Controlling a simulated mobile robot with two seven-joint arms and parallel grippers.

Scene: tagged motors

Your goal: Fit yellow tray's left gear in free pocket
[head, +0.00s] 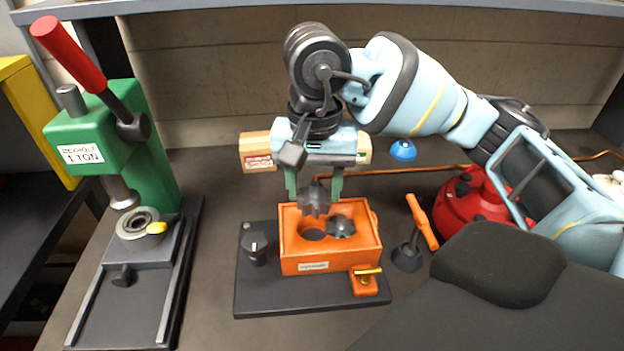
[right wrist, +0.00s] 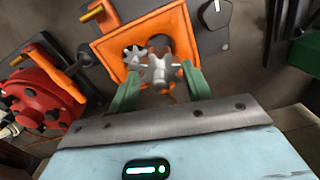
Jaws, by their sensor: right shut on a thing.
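My right gripper (head: 315,191) points down over the orange housing (head: 331,258) and is shut on a dark grey toothed gear (head: 314,203). The held gear also shows between the green fingers in the right wrist view (right wrist: 160,72). It appears above the housing floor, apart from it. The housing has an empty round pocket (head: 311,234) at left in the head view, and it also shows in the right wrist view (right wrist: 186,47). A second gear (head: 342,228) sits in the housing beside that pocket. I cannot make out a yellow tray. My left gripper is not in view.
The housing stands on a dark base plate (head: 290,300) with a black knob (head: 255,247) at left. A green press (head: 130,150) stands far left. A tool with an orange handle (head: 421,222) and a red round object (head: 475,204) are at right. A wooden box (head: 256,151) is behind.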

